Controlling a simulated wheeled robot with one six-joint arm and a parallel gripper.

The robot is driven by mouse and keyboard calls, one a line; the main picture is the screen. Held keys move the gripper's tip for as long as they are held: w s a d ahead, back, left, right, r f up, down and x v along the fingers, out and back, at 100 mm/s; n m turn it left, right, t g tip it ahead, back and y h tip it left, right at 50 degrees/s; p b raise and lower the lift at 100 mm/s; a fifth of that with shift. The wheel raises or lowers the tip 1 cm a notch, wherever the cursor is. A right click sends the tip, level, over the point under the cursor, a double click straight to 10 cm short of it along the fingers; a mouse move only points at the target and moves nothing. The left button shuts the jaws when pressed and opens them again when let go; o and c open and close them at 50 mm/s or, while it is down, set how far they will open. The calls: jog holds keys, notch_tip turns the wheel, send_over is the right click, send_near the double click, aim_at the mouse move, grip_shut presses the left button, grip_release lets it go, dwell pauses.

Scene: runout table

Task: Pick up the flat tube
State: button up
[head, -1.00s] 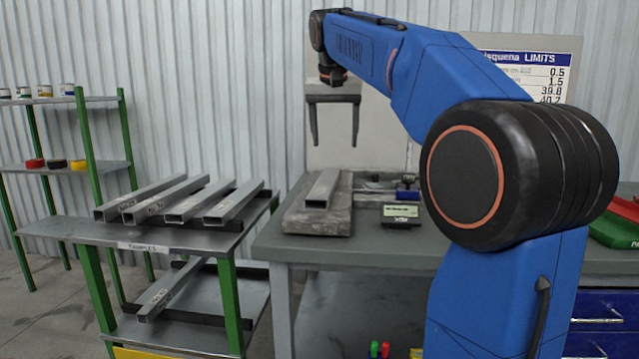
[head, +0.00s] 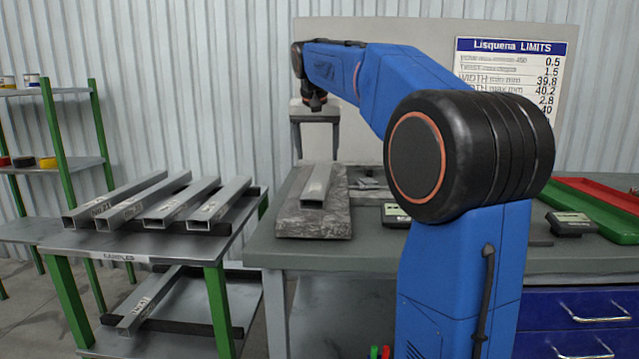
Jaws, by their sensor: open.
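One grey rectangular tube (head: 316,187) lies lengthwise on a rough grey stone slab (head: 288,215) on the bench, its open end facing me. Several similar tubes (head: 165,203) lie side by side on a rack at the left, with handwritten marks on some. Another tube (head: 150,302) lies on the rack's lower shelf. I cannot tell by shape which of them is the flat one. My gripper (head: 316,154) is open and empty, pointing down, with its fingers spread beyond the far end of the slab tube. Whether they touch anything is unclear.
The bench (head: 262,245) has a small display device (head: 395,215) right of the slab, partly behind my arm. Another device (head: 571,223) and green and red trays (head: 600,205) are at the right. A limits board (head: 510,75) stands behind. Shelving (head: 75,165) is at the far left.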

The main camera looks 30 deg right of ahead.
aim_at(320, 177)
jog(key=shift+s+x, duration=0.2)
jog(key=shift+x, duration=3.75)
jog(key=c, duration=1.6)
